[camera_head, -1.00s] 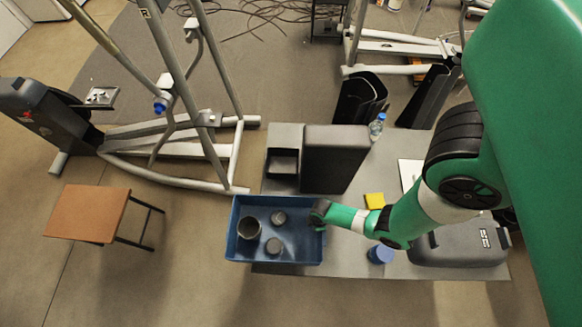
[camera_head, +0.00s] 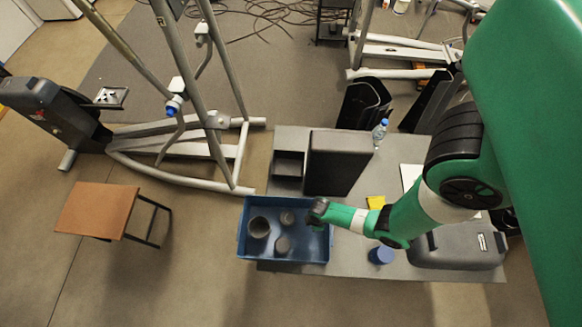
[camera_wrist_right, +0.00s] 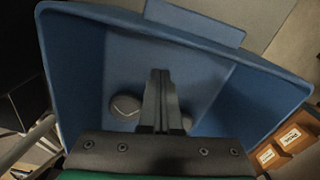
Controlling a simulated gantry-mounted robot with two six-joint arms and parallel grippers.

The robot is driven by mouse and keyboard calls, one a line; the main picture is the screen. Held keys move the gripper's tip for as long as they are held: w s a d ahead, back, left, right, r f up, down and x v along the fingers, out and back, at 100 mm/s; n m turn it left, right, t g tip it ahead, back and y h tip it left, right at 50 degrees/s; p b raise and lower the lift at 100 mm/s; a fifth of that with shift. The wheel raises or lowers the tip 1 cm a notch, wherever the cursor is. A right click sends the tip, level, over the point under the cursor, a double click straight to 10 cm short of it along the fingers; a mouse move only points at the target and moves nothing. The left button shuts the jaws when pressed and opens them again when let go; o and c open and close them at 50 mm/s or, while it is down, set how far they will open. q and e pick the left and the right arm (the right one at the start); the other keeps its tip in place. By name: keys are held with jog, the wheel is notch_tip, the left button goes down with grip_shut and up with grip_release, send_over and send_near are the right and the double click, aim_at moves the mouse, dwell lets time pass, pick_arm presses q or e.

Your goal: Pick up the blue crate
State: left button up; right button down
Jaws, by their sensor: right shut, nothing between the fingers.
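The blue crate (camera_head: 309,247) sits at the left end of the grey table, its left part reaching past the table edge. Inside it are a dark round pot (camera_head: 259,228) and two smaller grey round pieces (camera_head: 283,244) (camera_head: 287,217). My right gripper (camera_head: 315,211) is over the crate's right end. In the right wrist view its fingers (camera_wrist_right: 158,85) are together and empty, in front of the crate's inside (camera_wrist_right: 205,70). A round piece (camera_wrist_right: 125,107) shows beside the fingers; another is mostly hidden behind them. I cannot tell if the fingers touch the crate. My left gripper is not in view.
On the table (camera_head: 345,268) are a dark upright block (camera_head: 337,162), a bottle (camera_head: 380,130), a yellow item (camera_head: 376,202), a blue-topped jar (camera_head: 381,255) and a grey case (camera_head: 458,247). An orange-topped stool (camera_head: 97,211) and an elliptical frame (camera_head: 180,150) stand left. Floor below the crate is clear.

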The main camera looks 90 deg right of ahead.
pick_arm(q)
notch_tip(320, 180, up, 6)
jog(key=p, duration=0.4)
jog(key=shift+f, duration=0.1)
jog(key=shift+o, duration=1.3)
pick_arm(e)
jog(key=shift+r, duration=2.85)
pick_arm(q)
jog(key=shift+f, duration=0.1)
